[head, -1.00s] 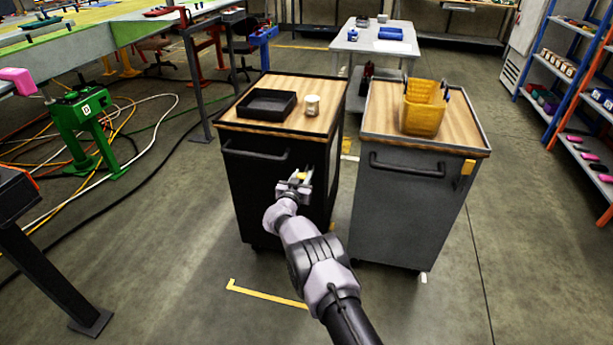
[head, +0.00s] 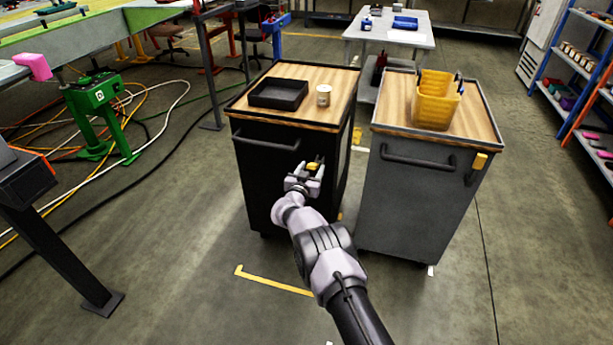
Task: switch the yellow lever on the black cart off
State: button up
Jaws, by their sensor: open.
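The black cart (head: 260,175) stands in the middle of the head view with a wooden top. The yellow lever (head: 312,166) shows as a small yellow piece on the right part of its front face. My gripper (head: 308,173) is open at that front face, with its fingers around or just in front of the lever. I cannot tell whether the fingers touch it. The lever's base and its exact angle are hidden by my gripper.
A black tray (head: 278,93) and a small can (head: 323,95) are on the black cart's top. A grey cart (head: 410,195) with a yellow bin (head: 435,101) stands close on the right, with its own yellow lever (head: 480,161). Cables (head: 165,118) lie on the floor at left.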

jog(key=p+v, duration=0.7)
jog(key=v, duration=0.9)
jog(key=shift+s+p, duration=0.25)
jog(key=shift+p, duration=0.15)
jog(key=shift+r, duration=0.1)
